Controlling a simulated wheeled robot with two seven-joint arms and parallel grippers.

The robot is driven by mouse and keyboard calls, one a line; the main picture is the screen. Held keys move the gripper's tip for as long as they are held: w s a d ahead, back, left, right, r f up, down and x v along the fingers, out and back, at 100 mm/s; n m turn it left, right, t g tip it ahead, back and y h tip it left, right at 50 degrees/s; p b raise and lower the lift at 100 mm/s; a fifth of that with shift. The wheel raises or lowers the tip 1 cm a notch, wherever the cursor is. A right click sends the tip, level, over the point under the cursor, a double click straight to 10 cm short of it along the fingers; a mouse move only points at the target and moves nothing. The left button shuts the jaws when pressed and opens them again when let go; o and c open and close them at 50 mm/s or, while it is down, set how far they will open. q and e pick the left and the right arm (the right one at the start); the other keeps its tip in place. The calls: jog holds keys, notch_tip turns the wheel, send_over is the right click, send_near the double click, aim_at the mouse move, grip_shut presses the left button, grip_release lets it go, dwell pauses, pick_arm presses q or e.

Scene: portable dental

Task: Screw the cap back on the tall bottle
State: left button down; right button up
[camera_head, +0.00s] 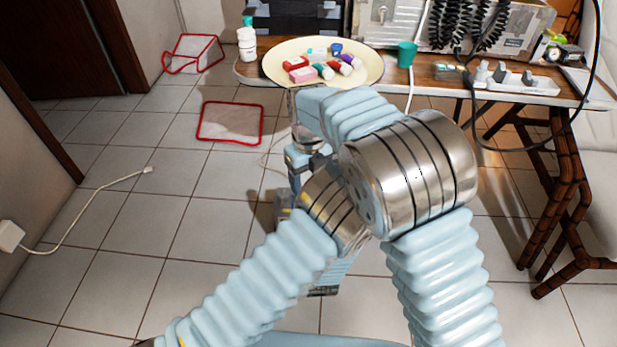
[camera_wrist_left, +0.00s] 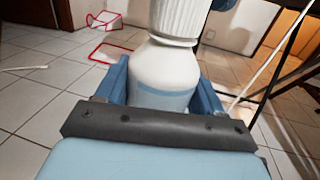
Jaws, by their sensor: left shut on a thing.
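A white bottle (camera_wrist_left: 165,72) with a pale blue band stands upright between the blue fingers of my left gripper (camera_wrist_left: 163,88), which is shut on it. A white ribbed cap (camera_wrist_left: 180,20) is at the bottle's neck, cut off by the top edge of the left wrist view. I cannot tell whether it is fully seated. A blue part (camera_wrist_left: 223,4), probably my right gripper, shows beside the cap. In the head view my arms cross and hide the bottle, the cap and the right fingertips.
A table (camera_head: 436,88) at the back bears a cream round tray (camera_head: 277,72) with several small items, a teal cup (camera_head: 407,54) and a power strip (camera_head: 516,77). Red-edged pieces (camera_head: 231,122) and a cable (camera_head: 97,194) lie on the floor.

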jog(key=shift+r, duration=2.25)
jog(key=shift+c, duration=0.4)
